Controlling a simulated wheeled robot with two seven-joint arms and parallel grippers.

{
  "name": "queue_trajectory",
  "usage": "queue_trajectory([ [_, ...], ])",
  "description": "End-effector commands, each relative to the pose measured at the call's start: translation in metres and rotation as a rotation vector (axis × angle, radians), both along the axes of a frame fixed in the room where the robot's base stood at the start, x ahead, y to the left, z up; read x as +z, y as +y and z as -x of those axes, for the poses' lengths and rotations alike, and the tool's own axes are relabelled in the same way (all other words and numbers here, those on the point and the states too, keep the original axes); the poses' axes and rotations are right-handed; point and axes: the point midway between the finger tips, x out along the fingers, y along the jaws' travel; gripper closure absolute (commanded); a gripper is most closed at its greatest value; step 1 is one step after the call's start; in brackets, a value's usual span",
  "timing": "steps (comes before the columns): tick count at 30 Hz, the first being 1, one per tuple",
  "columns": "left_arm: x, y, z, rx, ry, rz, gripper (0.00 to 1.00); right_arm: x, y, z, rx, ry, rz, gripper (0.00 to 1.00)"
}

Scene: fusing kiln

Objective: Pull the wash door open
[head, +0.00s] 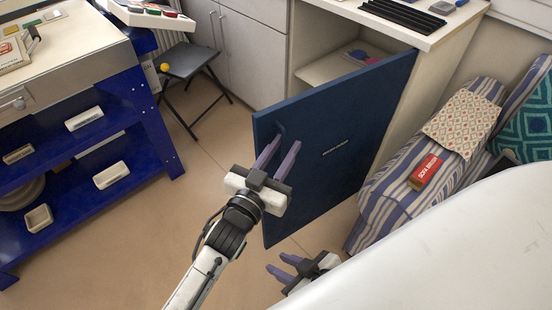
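The wash door (350,125) is a dark blue panel standing swung well out from the white cabinet. It carries a small label (334,148) in its middle. A small blue handle (281,129) shows near its upper left corner, partly hidden by my fingers. My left gripper (286,142) is in front of the door's left part, its two purple fingers parted and pointing at the handle area. I see nothing held between them; whether they touch the door I cannot tell. My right gripper (276,261) is low, below the door's bottom edge, with fingers parted and empty.
The opened cabinet shows a pale shelf (335,66) with small items. A striped bench (400,200) with a red box (425,172) stands right of the door. A blue workbench (150,120) is at left, a black stool (190,62) behind. Floor left of the door is clear.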

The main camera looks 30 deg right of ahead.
Motion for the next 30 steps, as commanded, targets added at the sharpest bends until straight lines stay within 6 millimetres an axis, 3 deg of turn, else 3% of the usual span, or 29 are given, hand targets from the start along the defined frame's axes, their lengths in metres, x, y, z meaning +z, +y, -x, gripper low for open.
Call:
queue_trajectory([
  [13,0.001,0.066,0.045,-0.003,-0.001,-0.001,0.74,0.008,-0.003,0.003,-0.005,0.004,-0.001,0.74],
  [30,0.001,0.075,0.052,-0.004,-0.002,0.001,0.74,0.007,-0.005,0.003,-0.007,0.005,0.003,0.74],
])
